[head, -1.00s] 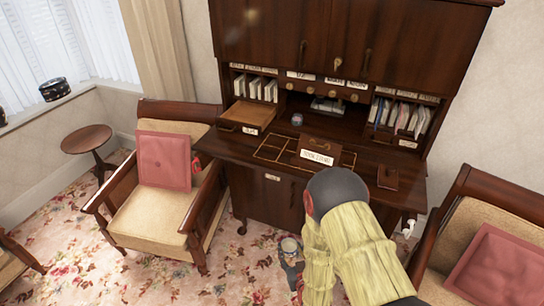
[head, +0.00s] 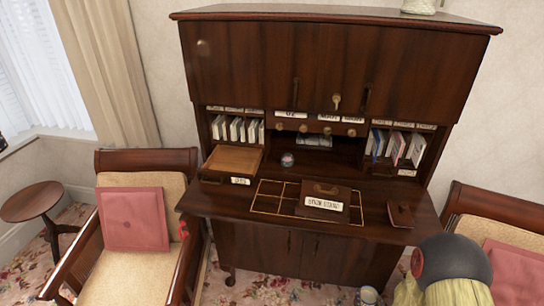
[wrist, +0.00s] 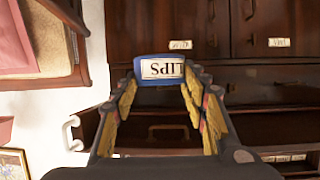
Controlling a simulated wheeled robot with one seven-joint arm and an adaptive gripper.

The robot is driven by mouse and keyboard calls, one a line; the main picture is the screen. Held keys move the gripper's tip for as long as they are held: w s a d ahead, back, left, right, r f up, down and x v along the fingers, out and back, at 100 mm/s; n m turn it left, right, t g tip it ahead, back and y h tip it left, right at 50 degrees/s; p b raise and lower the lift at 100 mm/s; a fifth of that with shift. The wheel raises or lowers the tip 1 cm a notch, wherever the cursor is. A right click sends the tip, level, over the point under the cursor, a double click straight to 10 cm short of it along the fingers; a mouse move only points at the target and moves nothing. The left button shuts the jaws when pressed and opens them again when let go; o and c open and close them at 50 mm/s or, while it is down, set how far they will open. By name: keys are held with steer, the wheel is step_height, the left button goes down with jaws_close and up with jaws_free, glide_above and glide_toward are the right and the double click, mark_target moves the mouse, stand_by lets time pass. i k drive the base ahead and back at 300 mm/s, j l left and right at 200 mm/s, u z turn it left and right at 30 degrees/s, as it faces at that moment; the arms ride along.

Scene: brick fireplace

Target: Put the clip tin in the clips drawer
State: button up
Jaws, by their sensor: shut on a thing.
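The clip tin (wrist: 160,67) is blue, with a white label whose upside-down letters end in "LIPS". In the wrist view my gripper (wrist: 160,85) is shut on it, with a finger at each side. In the head view a small pale round top (head: 369,295) shows at the bottom edge, in front of the desk; it may be the tin, and my gripper is mostly cut off there. An open drawer (head: 236,158) sticks out at the left of the desk, with a small white label too small to read. Its visible floor looks empty.
The desk top (head: 375,235) carries a labelled wooden box (head: 323,201), a small round object (head: 287,159) and a brown flat case (head: 400,214). Armchairs stand at left (head: 135,220) and right (head: 510,270). Shut cupboard doors (head: 330,75) are above.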

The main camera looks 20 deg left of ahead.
mark_target(233, 165)
steer(key=j+z, duration=0.1)
steer(key=j, duration=0.35)
steer(key=k+j+z, duration=0.1)
steer(key=j, duration=0.3)
steer(key=k+j+z, duration=0.1)
steer(key=j, duration=0.3)
steer(key=k+j+z, duration=0.1)
steer(key=j, duration=0.35)
steer(key=k+j+z, duration=0.15)
steer(key=j, duration=0.25)
steer(key=k+j+z, duration=0.1)
steer(key=j, duration=0.3)
